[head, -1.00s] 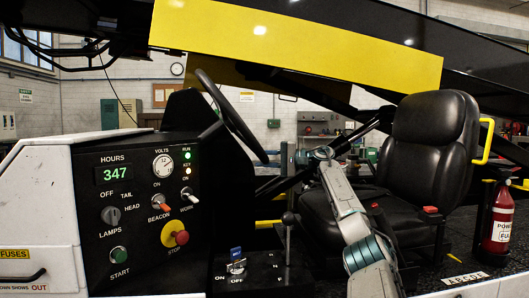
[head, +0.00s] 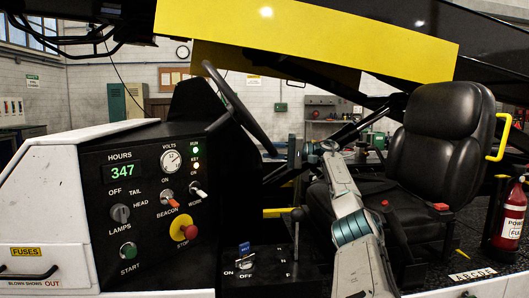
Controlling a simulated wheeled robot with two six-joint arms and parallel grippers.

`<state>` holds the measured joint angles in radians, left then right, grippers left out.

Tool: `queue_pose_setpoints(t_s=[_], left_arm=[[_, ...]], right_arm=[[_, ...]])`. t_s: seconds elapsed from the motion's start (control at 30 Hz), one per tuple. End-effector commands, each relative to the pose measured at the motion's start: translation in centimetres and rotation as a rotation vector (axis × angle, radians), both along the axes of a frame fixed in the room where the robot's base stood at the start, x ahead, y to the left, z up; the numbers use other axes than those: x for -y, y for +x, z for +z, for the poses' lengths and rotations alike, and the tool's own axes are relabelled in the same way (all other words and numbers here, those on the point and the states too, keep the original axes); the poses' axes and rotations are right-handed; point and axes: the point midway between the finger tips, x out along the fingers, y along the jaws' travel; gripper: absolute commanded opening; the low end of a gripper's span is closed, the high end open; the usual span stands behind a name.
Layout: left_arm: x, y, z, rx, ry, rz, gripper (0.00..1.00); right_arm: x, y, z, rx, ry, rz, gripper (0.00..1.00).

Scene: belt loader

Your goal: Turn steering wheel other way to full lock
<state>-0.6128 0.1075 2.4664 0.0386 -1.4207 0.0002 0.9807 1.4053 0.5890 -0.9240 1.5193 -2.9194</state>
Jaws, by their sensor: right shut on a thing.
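The black steering wheel (head: 236,106) is seen nearly edge-on, its rim slanting from upper left to lower right above the dark control console. My right arm rises from the bottom right. Its gripper (head: 279,153) is at the lower right end of the rim and is shut on it. The fingertips are small and dark against the background, so the exact grip is hard to make out. My left gripper is not in view.
The control panel (head: 150,205) with switches and a red stop knob (head: 189,232) is left of the wheel. The black seat (head: 437,140) is close on the right. A yellow boom (head: 300,38) crosses overhead.

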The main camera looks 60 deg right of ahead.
Motion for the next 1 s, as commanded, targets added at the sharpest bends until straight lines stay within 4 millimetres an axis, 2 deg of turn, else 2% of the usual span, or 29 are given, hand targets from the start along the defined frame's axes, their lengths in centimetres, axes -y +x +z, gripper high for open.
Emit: queue_pose_setpoints(t_s=[0.53, 0.57, 0.67, 1.0], left_arm=[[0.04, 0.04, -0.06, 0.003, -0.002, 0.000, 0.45], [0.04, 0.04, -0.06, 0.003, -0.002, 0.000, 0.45], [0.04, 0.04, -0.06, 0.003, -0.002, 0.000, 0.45], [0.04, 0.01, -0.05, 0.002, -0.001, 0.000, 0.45]], right_arm=[[0.18, -0.49, -0.08, 0.003, -0.008, 0.003, 0.00], [0.18, -0.48, -0.08, 0.003, -0.008, 0.003, 0.25], [0.17, -0.47, -0.09, 0.003, -0.008, 0.003, 0.45], [0.35, -0.74, -0.07, 0.003, -0.006, 0.001, 0.45]])
